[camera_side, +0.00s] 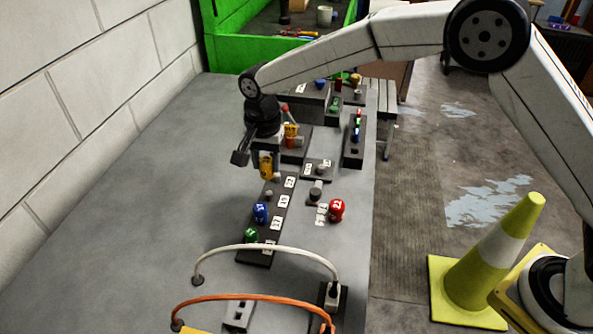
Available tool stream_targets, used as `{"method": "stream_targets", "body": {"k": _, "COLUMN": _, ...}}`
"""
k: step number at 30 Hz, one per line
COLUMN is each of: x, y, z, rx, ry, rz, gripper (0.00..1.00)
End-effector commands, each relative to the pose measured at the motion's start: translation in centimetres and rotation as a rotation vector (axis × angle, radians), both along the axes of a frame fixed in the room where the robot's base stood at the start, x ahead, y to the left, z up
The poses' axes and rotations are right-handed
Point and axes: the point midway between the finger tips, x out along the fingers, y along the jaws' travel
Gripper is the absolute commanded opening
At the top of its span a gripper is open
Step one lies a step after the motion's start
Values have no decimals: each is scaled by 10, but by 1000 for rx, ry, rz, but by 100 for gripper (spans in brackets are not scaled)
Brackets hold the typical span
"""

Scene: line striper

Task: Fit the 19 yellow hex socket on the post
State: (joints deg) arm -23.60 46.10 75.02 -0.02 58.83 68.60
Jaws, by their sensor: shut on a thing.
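My gripper (264,153) points down over the far end of a dark socket rail (254,254), shut on the yellow socket (266,168). The socket hangs roughly upright just left of a pale post (277,177) at that end; I cannot tell whether it touches the rail or a post. Another bare post (269,193) stands nearer on the rail. A blue socket (261,213) and a green socket (250,235) sit on the near part of the rail. White number labels (282,199) line its right side; the numbers are too small to read surely.
A red socket (337,210) stands right of the rail, by a grey round piece (315,194). A white cable (265,246) and an orange cable (250,298) arch across the near table. A dark rack (354,145) stands far right. The table's left side is clear.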

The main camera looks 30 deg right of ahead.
Motion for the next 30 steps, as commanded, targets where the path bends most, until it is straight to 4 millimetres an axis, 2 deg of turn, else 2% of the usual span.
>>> {"method": "stream_targets", "body": {"k": 15, "x": 0, "y": 0, "z": -34, "rx": -1, "ry": -1, "rz": 0, "gripper": 0}}
{"method": "stream_targets", "body": {"k": 30, "x": 0, "y": 0, "z": -40, "rx": -1, "ry": -1, "rz": 0, "gripper": 0}}
